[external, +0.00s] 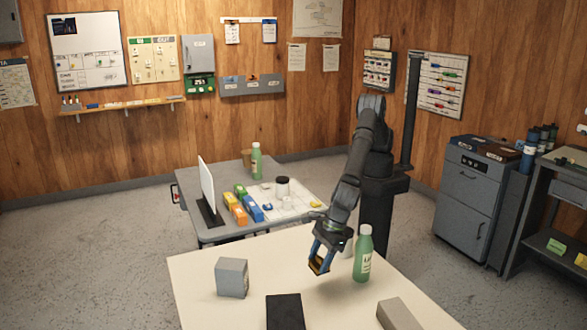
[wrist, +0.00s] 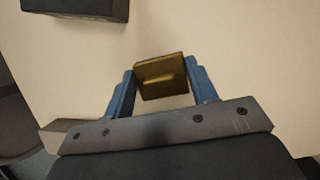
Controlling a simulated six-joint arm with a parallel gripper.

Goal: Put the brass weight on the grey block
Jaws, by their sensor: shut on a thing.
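The brass weight (wrist: 162,78) is a small block between the two blue fingers of my gripper (wrist: 160,88) in the wrist view. In the external view my gripper (external: 319,264) is over the cream table, shut on the weight, which shows as a small gold patch there. It appears to be above the tabletop. A grey block (external: 232,278) stands on the table to the left of my gripper, apart from it. Its top is bare.
A green bottle (external: 363,256) stands close to the right of my gripper. A black block (external: 285,312) lies nearer the front, and shows dark in the wrist view (wrist: 78,8). A beige-grey block (external: 399,315) is front right. The cream table (external: 205,299) is otherwise mostly clear.

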